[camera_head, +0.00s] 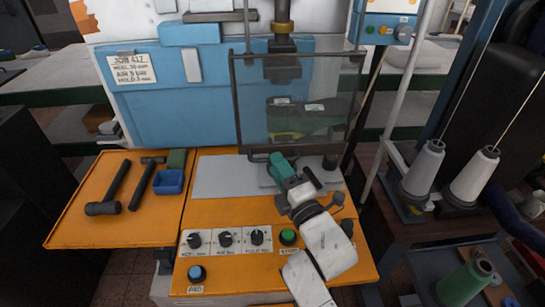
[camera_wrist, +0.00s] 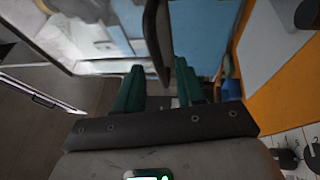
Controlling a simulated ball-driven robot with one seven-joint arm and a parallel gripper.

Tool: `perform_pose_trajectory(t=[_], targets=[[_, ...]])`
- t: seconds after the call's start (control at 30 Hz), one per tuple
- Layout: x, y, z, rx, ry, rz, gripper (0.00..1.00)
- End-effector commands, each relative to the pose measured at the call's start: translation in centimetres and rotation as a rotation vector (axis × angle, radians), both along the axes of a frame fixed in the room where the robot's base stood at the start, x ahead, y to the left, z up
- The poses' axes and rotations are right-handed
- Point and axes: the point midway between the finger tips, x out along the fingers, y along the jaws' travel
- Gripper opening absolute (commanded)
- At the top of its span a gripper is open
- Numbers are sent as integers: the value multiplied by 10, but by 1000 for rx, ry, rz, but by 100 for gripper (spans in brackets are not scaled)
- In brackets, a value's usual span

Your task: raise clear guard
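The clear guard (camera_head: 345,95) is a see-through panel in a dark frame, hanging upright in front of the machine's head. A dark bar (camera_head: 262,153) runs along its lower edge. My gripper (camera_head: 275,160), with green fingers, is at this lower edge, right of the guard's lower left corner. In the wrist view my gripper (camera_wrist: 160,88) has its two green fingers apart. A dark bar (camera_wrist: 156,40) reaches into the gap between them, with space visible on its left; I cannot tell whether it touches the right finger.
A grey plate (camera_head: 222,178) lies on the orange table below the guard. Dials and a green button (camera_head: 288,237) are on its front. Two hammers (camera_head: 145,182) and a blue tray (camera_head: 169,182) lie at left. Thread cones (camera_head: 423,168) stand at right.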

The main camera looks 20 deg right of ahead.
Motion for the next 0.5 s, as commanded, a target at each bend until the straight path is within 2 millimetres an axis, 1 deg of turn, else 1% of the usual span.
perform_pose_trajectory(t=[0.03, 0.1, 0.2, 0.33, 0.5], targets=[[8, 0, 2, -1, -1, 0, 38], [17, 2, 3, -1, -2, 1, 38], [26, 2, 5, 0, -2, 0, 38], [32, 3, 5, 1, 0, 0, 38], [33, 3, 6, 1, 0, 0, 38]])
